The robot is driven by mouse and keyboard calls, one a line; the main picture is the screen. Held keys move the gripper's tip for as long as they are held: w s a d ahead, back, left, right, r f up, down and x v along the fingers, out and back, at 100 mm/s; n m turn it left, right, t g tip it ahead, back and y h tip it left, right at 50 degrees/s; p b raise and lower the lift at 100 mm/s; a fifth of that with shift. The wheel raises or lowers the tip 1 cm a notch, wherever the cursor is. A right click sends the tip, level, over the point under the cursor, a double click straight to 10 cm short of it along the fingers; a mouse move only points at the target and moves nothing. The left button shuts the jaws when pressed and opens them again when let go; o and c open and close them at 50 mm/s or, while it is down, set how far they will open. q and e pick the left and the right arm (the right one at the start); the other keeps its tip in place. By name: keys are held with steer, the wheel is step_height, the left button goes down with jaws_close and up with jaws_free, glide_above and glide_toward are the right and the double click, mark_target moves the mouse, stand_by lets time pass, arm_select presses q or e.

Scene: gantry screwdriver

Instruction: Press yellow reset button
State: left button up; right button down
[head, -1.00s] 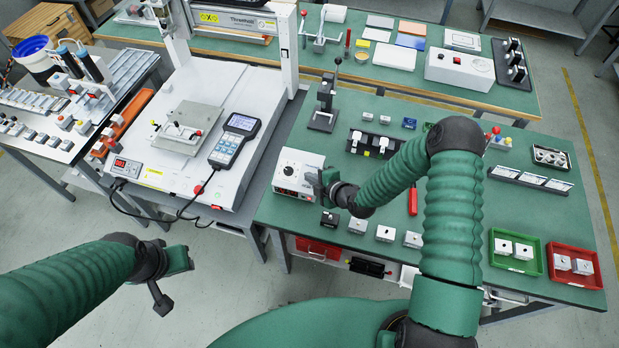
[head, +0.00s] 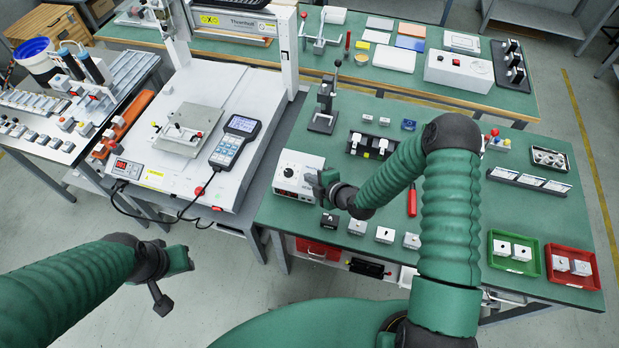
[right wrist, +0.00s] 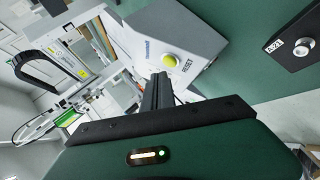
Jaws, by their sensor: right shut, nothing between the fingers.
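The yellow reset button (right wrist: 169,60) shows in the right wrist view on a pale grey box (right wrist: 200,32), beside the printed word RESET. My right gripper (right wrist: 158,84) is shut and empty, its fingertips just below the button in that picture. I cannot tell whether they touch the box. In the head view my right gripper (head: 318,184) is at the right side of a white box with a dial and display (head: 293,172); no yellow button is visible there. My left gripper (head: 181,260) hangs over the floor at lower left, away from the tables; its jaws are unclear.
A black box marked A-21 (right wrist: 297,48) with a silver button is to the right in the wrist view. On the green table (head: 455,225) stand a lever press (head: 324,110), a red-handled tool (head: 412,200), and green (head: 500,262) and red (head: 556,276) trays. A white gantry machine (head: 225,165) stands left.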

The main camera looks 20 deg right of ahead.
steer(key=r+p, duration=0.1)
steer(key=s+r+p, duration=0.1)
steer(key=r, duration=0.1)
steer(key=a+r+p, duration=0.1)
steer(key=shift+s+a+r+p, duration=0.1)
steer(key=shift+s+r+p, duration=0.2)
steer(key=shift+s, duration=0.05)
stand_by(0.4)
stand_by(0.4)
